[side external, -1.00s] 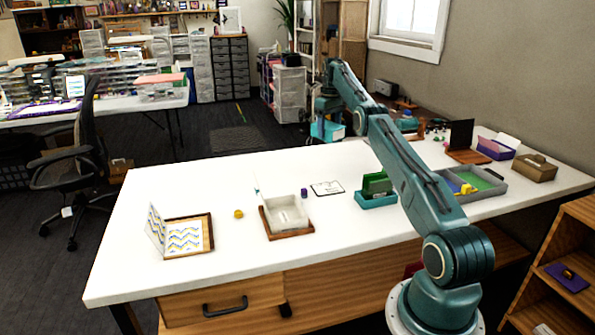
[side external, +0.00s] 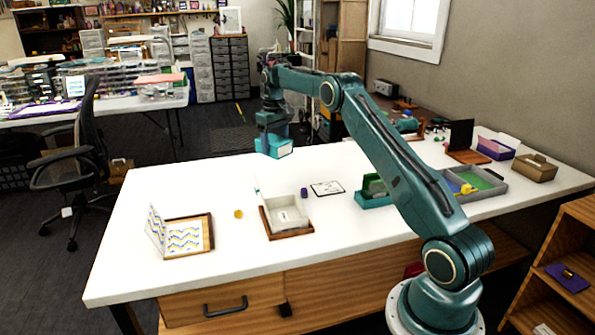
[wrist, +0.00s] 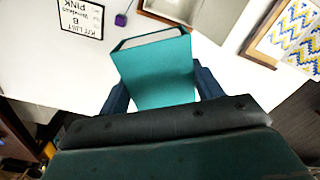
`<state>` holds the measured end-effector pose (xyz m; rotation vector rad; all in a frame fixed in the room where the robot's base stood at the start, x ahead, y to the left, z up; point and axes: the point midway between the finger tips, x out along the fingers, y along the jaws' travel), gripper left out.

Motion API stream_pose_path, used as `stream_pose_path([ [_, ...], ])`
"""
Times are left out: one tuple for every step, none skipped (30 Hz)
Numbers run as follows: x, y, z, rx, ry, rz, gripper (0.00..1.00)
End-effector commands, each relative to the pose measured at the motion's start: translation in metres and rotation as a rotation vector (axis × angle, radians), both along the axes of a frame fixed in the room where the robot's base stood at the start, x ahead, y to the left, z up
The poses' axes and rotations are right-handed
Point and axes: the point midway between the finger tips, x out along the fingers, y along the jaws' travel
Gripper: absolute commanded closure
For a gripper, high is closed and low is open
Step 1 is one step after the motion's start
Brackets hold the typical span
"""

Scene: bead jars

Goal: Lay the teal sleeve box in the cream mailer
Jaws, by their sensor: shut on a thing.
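My gripper (side external: 272,135) is shut on the teal sleeve box (side external: 277,148) and holds it above the far part of the white table. In the wrist view the teal sleeve box (wrist: 155,76) lies between the two dark fingers (wrist: 161,90), with a pale end face toward the top of the picture. The cream mailer (side external: 288,212) is an open, shallow box on a brown wooden base nearer the front of the table, apart from the held box. The mailer (wrist: 207,14) is partly cut off at the top of the wrist view.
A small purple cube (side external: 304,192) and a lettered card (side external: 327,188) lie right of the mailer. A yellow piece (side external: 238,213) and a framed zigzag panel (side external: 190,235) are to its left. A teal holder (side external: 372,201) stands further right. The table's far left is clear.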

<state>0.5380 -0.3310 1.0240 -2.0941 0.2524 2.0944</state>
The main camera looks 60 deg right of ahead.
Motion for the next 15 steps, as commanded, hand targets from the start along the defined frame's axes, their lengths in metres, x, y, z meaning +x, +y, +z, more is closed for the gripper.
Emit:
stream_pose_path([
  [0.005,0.018,0.0,0.0,0.0,0.013,0.64],
  [0.008,0.027,-0.001,0.0,0.001,0.019,0.64],
  [0.011,0.039,-0.002,0.0,0.0,0.024,0.64],
  [0.013,0.049,-0.003,0.0,0.001,0.03,0.64],
  [0.015,0.058,-0.003,0.0,0.0,0.035,0.64],
  [0.017,0.07,-0.004,0.0,0.0,0.041,0.64],
  [0.018,0.079,-0.005,0.0,0.0,0.047,0.64],
  [0.019,0.088,-0.006,0.0,0.001,0.052,0.64],
  [0.02,0.1,-0.007,0.0,0.0,0.058,0.64],
  [0.02,0.109,-0.008,0.0,0.0,0.063,0.64],
  [0.02,0.117,-0.009,0.0,0.0,0.068,0.64],
  [0.02,0.128,-0.01,0.0,0.0,0.074,0.64],
  [0.02,0.135,-0.011,0.0,0.001,0.078,0.64],
  [0.02,0.143,-0.012,0.0,0.0,0.084,0.64],
  [0.019,0.153,-0.013,0.0,0.0,0.089,0.64],
])
